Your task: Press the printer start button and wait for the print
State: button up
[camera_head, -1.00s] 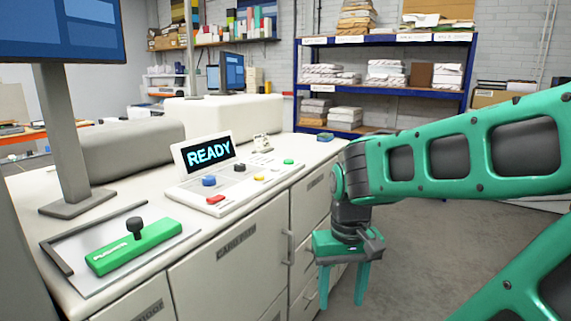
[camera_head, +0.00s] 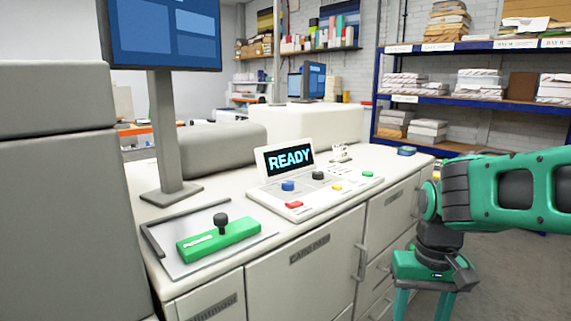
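The printer's control panel (camera_head: 325,200) sits on the white counter, with a small screen (camera_head: 289,158) reading READY. On the panel are a red button (camera_head: 293,205), a blue knob (camera_head: 288,186), a black knob (camera_head: 318,175), a yellow button (camera_head: 337,188) and a green button (camera_head: 367,174). Which one is the start button is not labelled legibly. My gripper (camera_head: 423,304) hangs pointing down in front of the cabinet, right of the panel and below the counter top. Its two green fingers are apart with nothing visible between them; their tips are cut off by the frame's bottom edge.
A green block with a black knob (camera_head: 219,240) lies on a grey plate at the counter's near left. A monitor on a stand (camera_head: 165,130) rises behind it. A grey machine housing (camera_head: 62,190) fills the left. Blue shelving (camera_head: 470,100) stands at the back right. Floor shows at right.

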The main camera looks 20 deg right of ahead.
jog(key=shift+c, duration=0.3)
grip_shut()
dwell(1.6)
